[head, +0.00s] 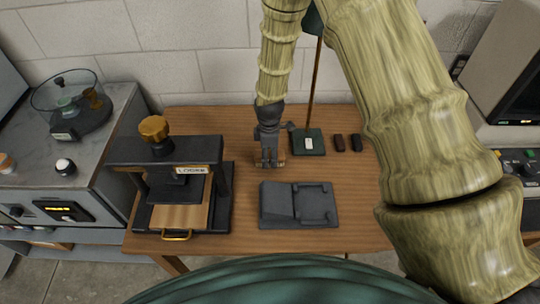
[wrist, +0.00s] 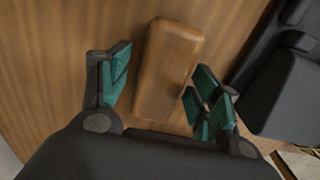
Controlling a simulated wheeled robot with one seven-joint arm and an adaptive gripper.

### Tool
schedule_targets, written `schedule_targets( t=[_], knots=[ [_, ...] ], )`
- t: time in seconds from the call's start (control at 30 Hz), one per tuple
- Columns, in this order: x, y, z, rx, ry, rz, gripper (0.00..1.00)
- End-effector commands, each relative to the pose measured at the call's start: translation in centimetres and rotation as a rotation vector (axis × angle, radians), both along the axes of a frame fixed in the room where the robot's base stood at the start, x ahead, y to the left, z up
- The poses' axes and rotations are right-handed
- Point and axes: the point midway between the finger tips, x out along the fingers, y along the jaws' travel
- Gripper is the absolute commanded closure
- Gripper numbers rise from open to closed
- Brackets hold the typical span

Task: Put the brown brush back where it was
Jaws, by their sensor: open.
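A brown, wood-coloured block with rounded edges (wrist: 170,65), which looks like the brown brush, lies on the table in the wrist view; no bristles show. My gripper (wrist: 162,88) is open, with its green-padded fingers on either side of the block and a visible gap on the left. In the head view my gripper (head: 270,163) points down at the table, and only a sliver of the block (head: 281,158) shows beside it. A black holder with a sloped part and raised rests (head: 299,205) lies just in front of my gripper; its edge also shows in the wrist view (wrist: 285,95).
A black press with a brass knob (head: 154,130) stands left on the wooden table (head: 250,240). A green-based lamp (head: 308,142) stands behind right of my gripper.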

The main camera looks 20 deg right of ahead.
Motion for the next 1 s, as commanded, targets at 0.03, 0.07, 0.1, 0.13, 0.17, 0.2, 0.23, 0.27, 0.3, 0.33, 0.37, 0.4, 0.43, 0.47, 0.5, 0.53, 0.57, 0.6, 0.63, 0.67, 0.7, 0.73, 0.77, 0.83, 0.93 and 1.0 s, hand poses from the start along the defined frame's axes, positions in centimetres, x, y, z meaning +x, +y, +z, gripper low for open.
schedule_targets(
  t=[0.03,0.07,0.1,0.13,0.17,0.2,0.23,0.27,0.3,0.33,0.37,0.4,0.43,0.47,0.5,0.53,0.57,0.6,0.63,0.67,0.7,0.73,0.77,0.83,0.93,1.0],
  knots=[
    [0.0,0.0,0.4,0.001,-0.001,0.000,0.37],
    [0.0,0.0,0.7,0.001,-0.001,0.000,0.37],
    [0.0,0.0,1.1,0.001,-0.001,-0.001,0.37],
    [0.0,0.0,1.4,0.000,-0.002,0.000,0.37],
    [0.0,0.0,1.8,0.000,-0.002,0.000,0.37],
    [0.0,0.0,2.3,0.000,-0.002,0.000,0.37],
    [0.0,0.0,2.7,0.000,-0.002,0.000,0.37],
    [0.0,0.1,3.0,0.001,-0.001,0.001,0.37],
    [0.0,0.1,3.5,0.000,-0.002,0.001,0.37],
    [0.0,0.1,3.8,0.000,-0.002,0.001,0.37],
    [0.0,0.1,4.2,0.000,-0.002,0.001,0.37],
    [0.0,0.1,4.7,0.001,-0.001,0.001,0.37],
    [0.0,0.1,5.1,0.001,-0.001,0.000,0.37],
    [0.0,0.1,5.4,0.001,-0.001,0.000,0.37],
    [0.0,0.0,5.9,0.000,-0.002,0.000,0.37],
    [0.0,0.0,6.3,0.000,-0.002,0.000,0.37],
    [0.0,0.0,6.7,0.000,-0.002,0.000,0.37],
    [0.0,0.0,7.1,0.000,-0.002,0.000,0.37],
    [0.0,0.0,7.5,0.000,-0.002,0.000,0.37],
    [0.0,0.0,7.9,0.001,-0.003,-0.001,0.37],
    [-0.1,0.0,8.3,0.000,-0.002,0.000,0.37],
    [-0.1,0.0,8.6,0.001,-0.001,0.000,0.37],
    [-0.1,0.0,9.0,0.001,-0.001,0.000,0.37],
    [-0.1,0.0,9.7,0.001,-0.001,0.000,0.37],
    [-0.1,0.0,10.4,0.000,0.000,0.000,0.37],
    [-0.1,0.1,10.8,0.000,0.000,0.001,0.37]
  ],
)
